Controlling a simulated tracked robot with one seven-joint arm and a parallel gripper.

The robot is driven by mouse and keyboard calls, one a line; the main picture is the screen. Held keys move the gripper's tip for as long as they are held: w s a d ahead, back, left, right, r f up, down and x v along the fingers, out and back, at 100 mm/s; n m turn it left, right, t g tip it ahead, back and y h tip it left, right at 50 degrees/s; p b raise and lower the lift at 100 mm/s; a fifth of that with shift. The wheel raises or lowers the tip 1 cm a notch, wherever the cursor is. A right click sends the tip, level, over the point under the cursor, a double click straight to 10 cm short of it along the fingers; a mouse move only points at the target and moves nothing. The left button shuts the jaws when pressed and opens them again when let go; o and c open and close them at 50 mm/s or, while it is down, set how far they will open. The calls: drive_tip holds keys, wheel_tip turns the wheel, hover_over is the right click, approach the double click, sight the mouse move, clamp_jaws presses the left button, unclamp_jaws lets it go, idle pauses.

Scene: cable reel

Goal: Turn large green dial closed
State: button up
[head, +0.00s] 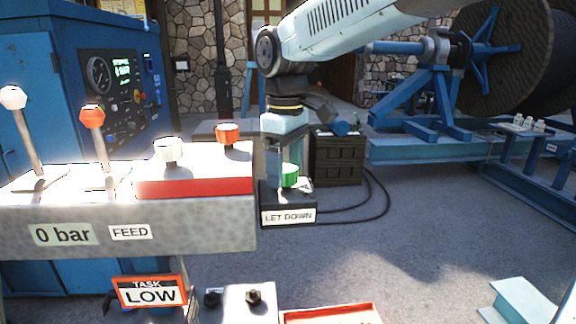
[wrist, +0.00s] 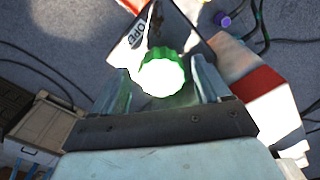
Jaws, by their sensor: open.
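The large green dial (head: 289,175) stands on a dark box with a "LET DOWN" label (head: 288,217) in the head view. In the wrist view the dial (wrist: 163,75) has a ribbed green rim and a bright white top, and lies between the two fingers. My gripper (head: 287,172) points down over the dial, with its fingers on either side. It is open, with the fingers (wrist: 162,88) apart. Whether either finger touches the rim cannot be told. Part of the dial is hidden behind a finger in the head view.
Left of the dial is a grey console (head: 130,225) with levers, a white knob (head: 168,150) and a red knob (head: 228,135). A dark crate (head: 337,158) stands behind it. Black cables (head: 385,200) run along the ground at right. Open ground lies to the front right.

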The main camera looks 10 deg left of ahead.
sight(287, 167)
drive_tip(key=shift+r, duration=0.1)
wheel_tip(287, 167, up, 14)
drive_tip(key=shift+f, duration=0.25)
idle(0.5)
drive_tip(key=s+d+f+m+t, duration=0.2)
drive_tip(key=s+d+f+m, duration=0.1)
drive_tip(key=d, duration=0.7)
drive_tip(key=s+d+f+m+t, duration=0.1)
drive_tip(key=s+d+f+m, duration=0.3)
drive_tip(key=d, duration=0.6)
drive_tip(key=s+d+f+m+t, duration=0.2)
drive_tip(key=d+f+m, duration=0.4)
drive_tip(key=d+f, duration=0.3)
drive_tip(key=shift+s+d+t, duration=0.3)
drive_tip(key=shift+s+d, duration=0.4)
drive_tip(key=shift+s, duration=0.1)
drive_tip(key=shift+s+d+f+m, duration=0.15)
drive_tip(key=shift+f+m, duration=0.05)
drive_tip(key=shift+m, duration=0.1)
drive_tip(key=shift+c, duration=0.2)
